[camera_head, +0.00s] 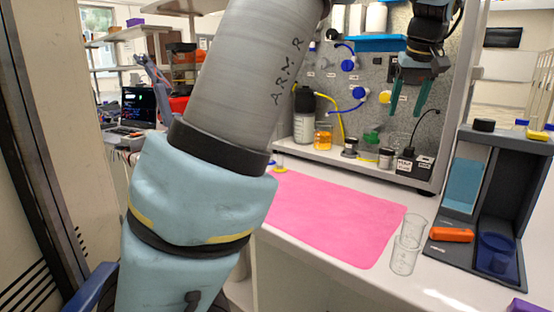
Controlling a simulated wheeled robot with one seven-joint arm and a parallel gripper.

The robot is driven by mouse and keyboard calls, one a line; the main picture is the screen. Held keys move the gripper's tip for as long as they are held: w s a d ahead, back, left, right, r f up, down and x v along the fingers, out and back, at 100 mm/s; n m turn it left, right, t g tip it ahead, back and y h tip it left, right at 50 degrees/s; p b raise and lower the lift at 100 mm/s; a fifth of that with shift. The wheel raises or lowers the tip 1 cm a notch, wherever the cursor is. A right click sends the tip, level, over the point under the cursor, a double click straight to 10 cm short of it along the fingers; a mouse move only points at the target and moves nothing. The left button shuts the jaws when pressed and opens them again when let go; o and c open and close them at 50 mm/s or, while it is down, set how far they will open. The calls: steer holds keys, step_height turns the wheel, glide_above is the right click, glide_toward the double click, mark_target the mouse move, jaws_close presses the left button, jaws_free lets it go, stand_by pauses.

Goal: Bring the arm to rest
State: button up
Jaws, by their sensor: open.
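My arm (235,90) rises through the middle of the head view and covers part of the bench. Its upper link is grey and its lower part is wrapped in pale blue. My gripper (408,105) hangs at the upper right with its two teal fingers pointing down. The fingers are apart and nothing shows between them. It is in the air in front of the speckled grey panel, above the shelf and clear of the bench top.
A pink mat (335,215) lies bare on the white bench. A dark stand (490,200) with an orange item (451,234) and a blue cup (495,253) is at right. Bottles, an amber beaker (323,136) and tubing line the shelf.

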steer(key=s+a+f, duration=0.1)
steer(key=a+f, duration=0.4)
steer(key=a, duration=0.4)
steer(key=s+a+f+g+p, duration=0.1)
steer(key=s+a+f, duration=0.1)
steer(key=a+f, duration=0.4)
steer(key=s+a+f+g, duration=0.1)
steer(key=a+f, duration=0.4)
steer(key=a, duration=0.8)
steer(key=shift+s+a+f, duration=0.1)
steer(key=shift+s+f, duration=0.1)
steer(key=s+a+f+g, duration=0.1)
steer(key=s+a+f, duration=0.5)
steer(key=s+a, duration=0.2)
steer(key=shift+s+a+p, duration=0.35)
steer(key=shift+s, duration=0.65)
